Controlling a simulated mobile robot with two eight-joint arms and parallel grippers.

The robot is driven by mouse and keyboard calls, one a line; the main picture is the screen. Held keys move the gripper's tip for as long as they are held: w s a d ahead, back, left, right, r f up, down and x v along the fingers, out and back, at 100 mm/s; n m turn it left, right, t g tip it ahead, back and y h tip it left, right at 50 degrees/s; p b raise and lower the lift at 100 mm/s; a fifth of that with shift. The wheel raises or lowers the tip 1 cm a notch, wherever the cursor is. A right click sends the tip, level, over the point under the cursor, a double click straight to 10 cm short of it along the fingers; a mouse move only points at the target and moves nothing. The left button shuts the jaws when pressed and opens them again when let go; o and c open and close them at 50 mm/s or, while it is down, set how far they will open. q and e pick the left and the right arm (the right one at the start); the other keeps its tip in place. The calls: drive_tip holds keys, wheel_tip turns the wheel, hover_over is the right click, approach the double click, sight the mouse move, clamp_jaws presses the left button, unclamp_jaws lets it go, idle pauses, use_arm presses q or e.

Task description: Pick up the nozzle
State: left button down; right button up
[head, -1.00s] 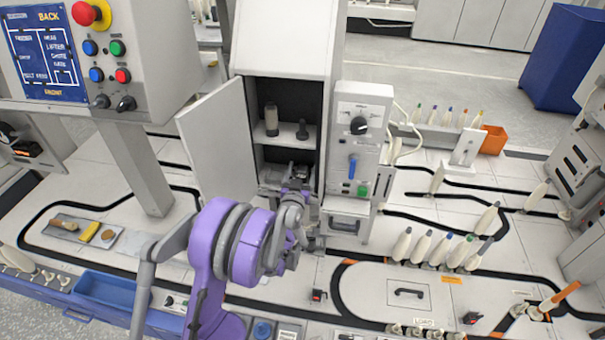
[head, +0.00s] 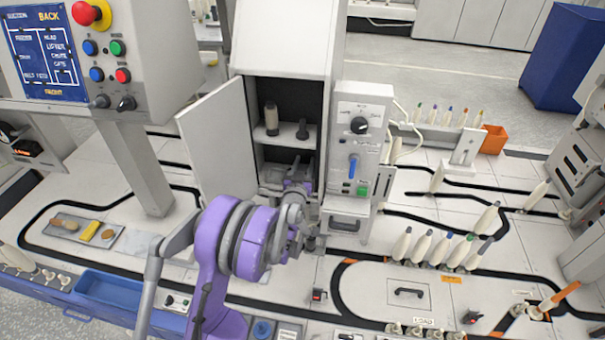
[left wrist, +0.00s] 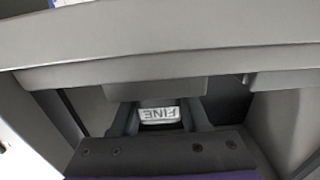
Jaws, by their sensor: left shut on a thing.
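My left gripper (head: 297,184) is at the open cabinet's lower compartment, below the shelf. The left wrist view shows its two dark fingers closed on a small piece with a white label reading "FINE" upside down, which I take to be the nozzle (left wrist: 160,115). Most of the nozzle is hidden by the fingers and the grey hand, and it cannot be made out in the head view. My right gripper is not in view.
The cabinet door (head: 217,142) stands open on the left. On the shelf (head: 284,143) above my gripper stand a pale-topped cylinder (head: 271,120) and a dark knobbed piece (head: 302,131). A control box (head: 361,140) adjoins the cabinet on the right.

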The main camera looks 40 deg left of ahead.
use_arm(q)
drive_tip(key=shift+r, duration=0.6)
wheel_tip(320, 180, up, 2)
drive_tip(key=shift+r+p, duration=0.2)
drive_tip(key=shift+p, duration=0.25)
drive_tip(key=b+v, duration=0.1)
drive_tip(key=v, duration=1.7)
